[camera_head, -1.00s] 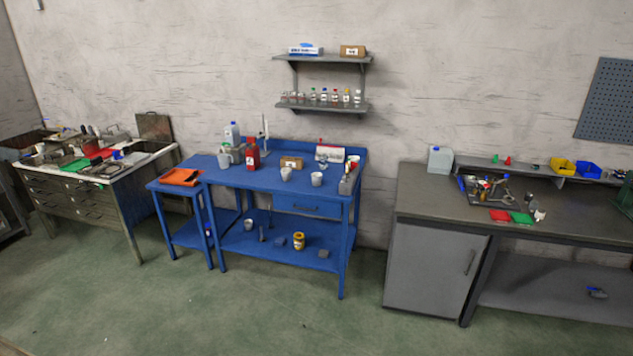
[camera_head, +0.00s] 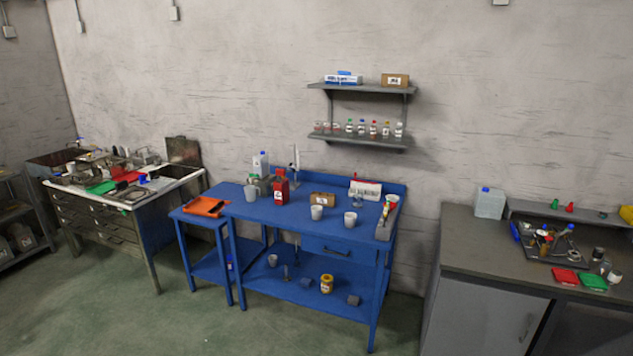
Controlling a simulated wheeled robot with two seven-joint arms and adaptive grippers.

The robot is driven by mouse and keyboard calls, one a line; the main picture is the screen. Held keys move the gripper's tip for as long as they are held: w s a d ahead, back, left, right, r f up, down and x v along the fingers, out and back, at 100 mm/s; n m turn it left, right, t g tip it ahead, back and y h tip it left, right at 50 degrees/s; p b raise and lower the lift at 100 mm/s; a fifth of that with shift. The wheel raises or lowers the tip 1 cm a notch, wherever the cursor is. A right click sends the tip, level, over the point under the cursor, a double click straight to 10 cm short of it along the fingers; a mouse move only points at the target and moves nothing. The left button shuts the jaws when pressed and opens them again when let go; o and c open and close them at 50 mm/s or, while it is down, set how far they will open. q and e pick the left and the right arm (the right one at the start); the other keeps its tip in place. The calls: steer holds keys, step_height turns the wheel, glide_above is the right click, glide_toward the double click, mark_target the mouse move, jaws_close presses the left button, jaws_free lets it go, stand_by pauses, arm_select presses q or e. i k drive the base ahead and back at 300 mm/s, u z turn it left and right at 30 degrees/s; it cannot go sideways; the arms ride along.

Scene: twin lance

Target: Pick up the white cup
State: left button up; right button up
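Two pale whitish cups stand upright on the blue workbench (camera_head: 265,213). One cup (camera_head: 317,212) is near the middle, in front of a small cardboard box. The other cup (camera_head: 350,219) is a little to its right, nearer the front edge. A similar pale cup (camera_head: 273,260) stands on the bench's lower shelf. A grey mug-like vessel (camera_head: 250,192) is at the bench's left. I cannot tell from colour alone which is the white cup. Neither of my grippers shows in the head view.
A red container (camera_head: 280,186) and a cardboard box (camera_head: 322,199) stand on the bench. An orange tray (camera_head: 204,207) lies on the lower side table. A grey bench (camera_head: 470,245) is at right, a cluttered drawer table (camera_head: 115,235) at left. Green floor (camera_head: 190,320) in front is clear.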

mark_target(350, 221)
steer(key=z, duration=0.05)
steer(key=i, duration=3.5)
steer(key=z, duration=0.2)
